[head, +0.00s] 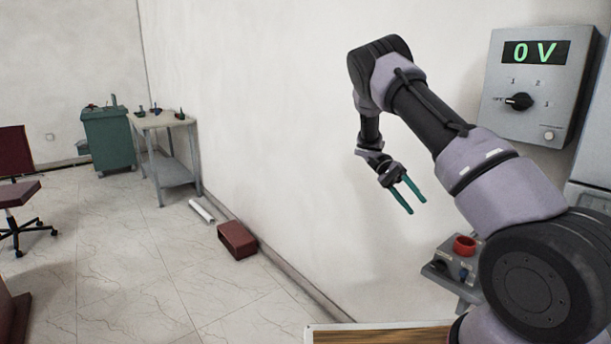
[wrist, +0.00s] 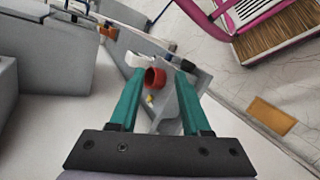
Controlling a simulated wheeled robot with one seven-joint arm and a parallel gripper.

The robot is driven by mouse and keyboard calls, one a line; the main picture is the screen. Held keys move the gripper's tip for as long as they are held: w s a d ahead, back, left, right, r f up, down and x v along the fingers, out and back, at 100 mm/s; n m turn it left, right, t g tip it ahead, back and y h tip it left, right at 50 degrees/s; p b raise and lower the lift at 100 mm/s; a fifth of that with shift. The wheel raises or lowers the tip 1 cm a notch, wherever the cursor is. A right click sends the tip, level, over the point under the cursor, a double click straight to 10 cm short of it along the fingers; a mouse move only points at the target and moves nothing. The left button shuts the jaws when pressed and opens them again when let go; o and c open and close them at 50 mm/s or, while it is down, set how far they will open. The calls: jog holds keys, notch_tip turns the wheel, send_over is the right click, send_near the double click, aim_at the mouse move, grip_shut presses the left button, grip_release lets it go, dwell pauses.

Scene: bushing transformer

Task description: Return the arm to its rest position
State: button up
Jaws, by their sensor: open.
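My arm reaches up from the lower right in the head view and bends down at the elbow. My gripper (head: 407,197) hangs in the air in front of the white wall, its two green fingers apart with nothing between them. In the wrist view my gripper (wrist: 160,90) is also open and empty. A red round part (wrist: 154,78) shows between the fingers, lying beyond them on a grey box. It also shows in the head view as a red cylinder (head: 464,245) on the grey box, well below and to the right of my gripper.
A grey panel (head: 528,120) reading 0 V with a black knob is on the wall at the right. A wooden surface (head: 380,335) lies at the bottom. A maroon box (head: 237,241), a worktable (head: 160,121) and a green cabinet (head: 107,140) stand farther left.

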jog(key=s+a+r+n+t+y, duration=0.1)
jog(key=s+r+t+y, duration=0.3)
jog(key=r, duration=0.6)
jog(key=s+a+r+n+t+y, duration=0.15)
jog(key=s+r+t, duration=0.3)
jog(key=r, duration=0.45)
jog(key=s+a+r+t+y, duration=0.1)
jog(key=s+r+t, duration=0.3)
jog(key=s, duration=0.3)
jog(key=s+a+r+n+t+y, duration=0.1)
jog(key=s+a+r+t, duration=0.1)
jog(key=s+r+t, duration=0.3)
jog(key=shift+s+a+t, duration=0.2)
jog(key=shift+s+t, duration=0.15)
jog(key=shift+s, duration=0.85)
